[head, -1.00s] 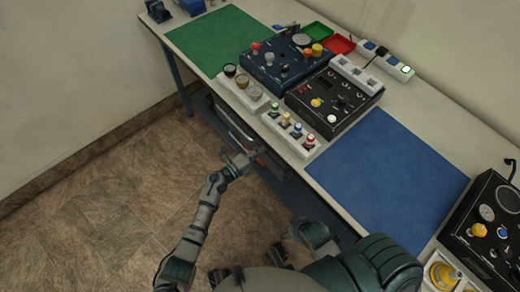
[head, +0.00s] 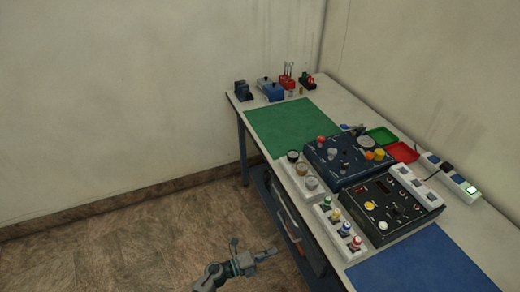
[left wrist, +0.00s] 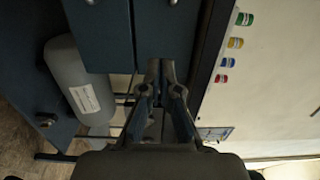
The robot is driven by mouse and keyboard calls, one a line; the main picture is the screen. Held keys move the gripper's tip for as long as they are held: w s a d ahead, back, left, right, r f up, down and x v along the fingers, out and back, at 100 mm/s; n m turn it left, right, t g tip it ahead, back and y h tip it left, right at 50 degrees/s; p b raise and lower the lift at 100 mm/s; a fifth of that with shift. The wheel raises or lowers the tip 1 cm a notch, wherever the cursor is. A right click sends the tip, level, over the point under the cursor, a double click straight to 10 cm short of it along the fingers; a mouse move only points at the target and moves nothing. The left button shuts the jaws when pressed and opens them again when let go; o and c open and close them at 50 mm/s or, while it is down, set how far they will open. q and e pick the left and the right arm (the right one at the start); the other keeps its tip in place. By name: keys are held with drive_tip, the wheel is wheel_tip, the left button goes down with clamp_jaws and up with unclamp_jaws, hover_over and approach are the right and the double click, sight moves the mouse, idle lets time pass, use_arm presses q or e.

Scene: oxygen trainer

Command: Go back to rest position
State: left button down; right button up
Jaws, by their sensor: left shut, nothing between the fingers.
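My left gripper (head: 268,252) is at the bottom of the head view, over the floor just in front of the table's front edge. It is shut and empty. In the left wrist view its fingertips (left wrist: 161,68) meet, with nothing between them. My right gripper is not in view.
The table (head: 318,222) runs along the right wall. On it are a green mat (head: 290,125), a blue panel box (head: 345,160), a black panel box (head: 385,205) and a blue mat (head: 420,265). A grey cylinder (left wrist: 78,85) shows under the table. The floor (head: 140,245) at left is clear.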

use_arm(q)
drive_tip(key=s+a+f+n+t+y+p, duration=0.2)
drive_tip(key=a+f+n+t+y, duration=0.1)
drive_tip(key=a+f+n+y, duration=0.6)
drive_tip(key=s+a+f+n+t+y+p, duration=0.15)
drive_tip(key=a+f+n+t+y, duration=0.35)
drive_tip(key=a+n, duration=0.6)
drive_tip(key=s+a+f+n+g+y+p, duration=0.1)
drive_tip(key=s+a+f+n+g, duration=0.2)
drive_tip(key=s, duration=0.7)
drive_tip(key=s+a+f+n+g+y+p, duration=0.1)
drive_tip(key=s+a+f+n+g, duration=0.2)
drive_tip(key=s+f+g, duration=0.2)
drive_tip(key=s+a+f+n+g, duration=0.3)
drive_tip(key=s+f, duration=0.4)
drive_tip(key=s, duration=0.7)
drive_tip(key=shift+s+a+n+g+y+p, duration=0.3)
drive_tip(key=shift+s+n+g+y+p, duration=0.1)
drive_tip(key=shift+n+g, duration=0.1)
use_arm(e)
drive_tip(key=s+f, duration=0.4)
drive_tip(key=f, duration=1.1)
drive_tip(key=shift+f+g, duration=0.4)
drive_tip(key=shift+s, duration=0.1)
